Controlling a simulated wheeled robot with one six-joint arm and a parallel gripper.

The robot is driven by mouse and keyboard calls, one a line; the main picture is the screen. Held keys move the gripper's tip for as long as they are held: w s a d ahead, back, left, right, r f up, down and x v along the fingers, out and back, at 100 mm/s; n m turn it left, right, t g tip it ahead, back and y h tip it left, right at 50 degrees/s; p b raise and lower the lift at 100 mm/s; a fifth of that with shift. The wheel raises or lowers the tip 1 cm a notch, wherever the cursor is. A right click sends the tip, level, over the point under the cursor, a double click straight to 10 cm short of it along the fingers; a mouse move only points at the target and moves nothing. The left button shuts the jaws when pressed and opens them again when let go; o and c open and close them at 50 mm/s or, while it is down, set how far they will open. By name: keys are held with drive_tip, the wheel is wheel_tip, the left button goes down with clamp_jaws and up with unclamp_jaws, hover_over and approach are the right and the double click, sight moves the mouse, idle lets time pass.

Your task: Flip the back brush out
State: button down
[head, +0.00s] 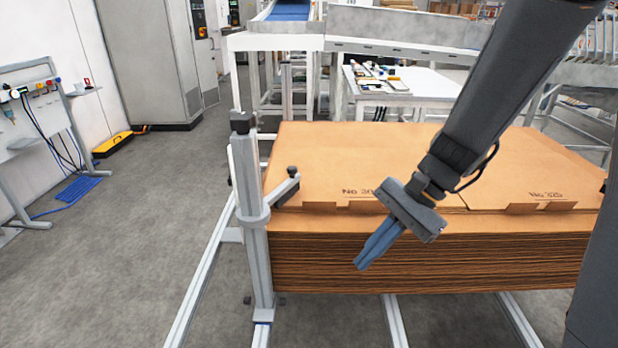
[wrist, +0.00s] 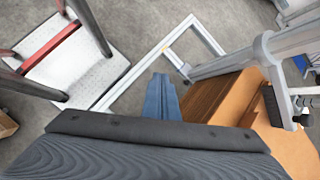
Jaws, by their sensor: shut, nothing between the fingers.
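A grey upright post (head: 256,240) stands at the near left corner of the cardboard stack (head: 420,262). A short side arm (head: 280,191) with a black knob on its end sticks out from the post's collar, over the stack's corner. This looks like the brush holder; bristles cannot be made out in the head view. In the wrist view the post (wrist: 268,55) is at the upper right, with a dark strip (wrist: 271,105) beside it that may be the brush. My gripper (head: 364,262) is shut and empty, its blue fingers pointing down-left before the stack's front face, right of the post and apart from it.
Pale floor rails (head: 205,290) run along and under the stack. A white table (head: 410,82) and a conveyor frame (head: 275,42) stand behind. Open grey floor (head: 150,220) lies to the left. A step platform (wrist: 85,70) with a red bar shows at the wrist view's upper left.

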drive_tip(key=w+r+m+t+y+b, duration=0.1)
drive_tip(key=w+r+m+t+y, duration=0.1)
drive_tip(key=w, duration=0.5)
drive_tip(key=w+d+r+m+t+y+b, duration=0.1)
drive_tip(key=w+m+t+y, duration=0.2)
drive_tip(key=w+m, duration=0.2)
drive_tip(key=w+r+m+t+y+b, duration=0.1)
drive_tip(key=w+r+m+t+y, duration=0.1)
drive_tip(key=w, duration=0.7)
drive_tip(key=m+y, duration=0.1)
drive_tip(key=m, duration=0.1)
drive_tip(key=shift+w+d+r+m+t+y, duration=0.3)
drive_tip(key=shift+w+d+t, duration=0.05)
drive_tip(key=shift+t, duration=0.05)
drive_tip(key=p+x, duration=0.1)
drive_tip(key=x, duration=1.3)
drive_tip(key=shift+a, duration=0.1)
